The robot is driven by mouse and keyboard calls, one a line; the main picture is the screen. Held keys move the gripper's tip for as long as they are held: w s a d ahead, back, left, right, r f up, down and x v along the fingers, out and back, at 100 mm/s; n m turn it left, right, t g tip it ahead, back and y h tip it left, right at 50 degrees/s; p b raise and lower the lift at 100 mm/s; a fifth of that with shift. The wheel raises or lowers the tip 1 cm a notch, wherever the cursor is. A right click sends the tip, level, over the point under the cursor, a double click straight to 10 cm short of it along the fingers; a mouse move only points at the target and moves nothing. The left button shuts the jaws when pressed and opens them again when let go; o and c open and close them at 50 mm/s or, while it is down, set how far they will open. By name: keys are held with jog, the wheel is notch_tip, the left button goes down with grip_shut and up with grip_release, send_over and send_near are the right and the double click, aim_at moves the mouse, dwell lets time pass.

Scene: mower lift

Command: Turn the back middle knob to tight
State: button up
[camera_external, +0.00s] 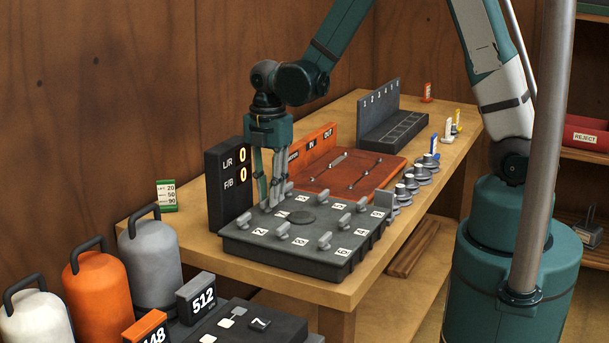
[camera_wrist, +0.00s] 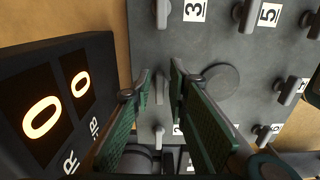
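The dark grey knob panel (camera_external: 300,262) lies on the near end of the bench, with rows of small lever knobs and number labels around a flat round disc (camera_external: 301,216). My gripper (camera_external: 271,203) points down over the row beside the display. In the wrist view its two green-padded fingers (camera_wrist: 160,76) stand on either side of the middle knob (camera_wrist: 158,90) of that row, with gaps between pads and knob. The gripper looks open. Other knobs of this row show above (camera_wrist: 161,14) and below (camera_wrist: 159,137). In the external view the fingers partly hide the middle knob.
The black display (camera_external: 229,182) stands close beside my gripper and reads 0 for L/R and F/B. An orange-red board (camera_external: 345,172) lies behind the panel, and grey stepped weights (camera_external: 404,193) stand to its right. Large canisters (camera_external: 152,262) stand at the front left.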

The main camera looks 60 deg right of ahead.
grip_shut()
jog(key=shift+m+b, duration=0.35)
jog(key=shift+m, duration=0.05)
jog(key=m+b, duration=0.1)
jog(key=m, duration=0.1)
jog(key=shift+s+f+m+b, duration=0.15)
jog(key=shift+s+m+b, duration=0.1)
jog(key=shift+m+b, duration=0.15)
jog(key=m, duration=0.1)
jog(key=m+b, duration=0.1)
jog(key=m, duration=0.1)
jog(key=m+b, duration=0.1)
jog(key=shift+s+a, duration=0.2)
jog(key=shift+s, duration=0.05)
jog(key=m, duration=0.1)
jog(key=m+b, duration=0.1)
jog(key=m, duration=0.3)
jog(key=shift+s+a+b, duration=0.2)
jog(key=shift+a+b, duration=0.05)
jog(key=shift+b, duration=0.15)
jog(key=m, duration=0.3)
jog(key=m+b, duration=0.1)
jog(key=m, duration=0.1)
jog(key=shift+s+a, duration=0.1)
jog(key=shift+a, duration=0.2)
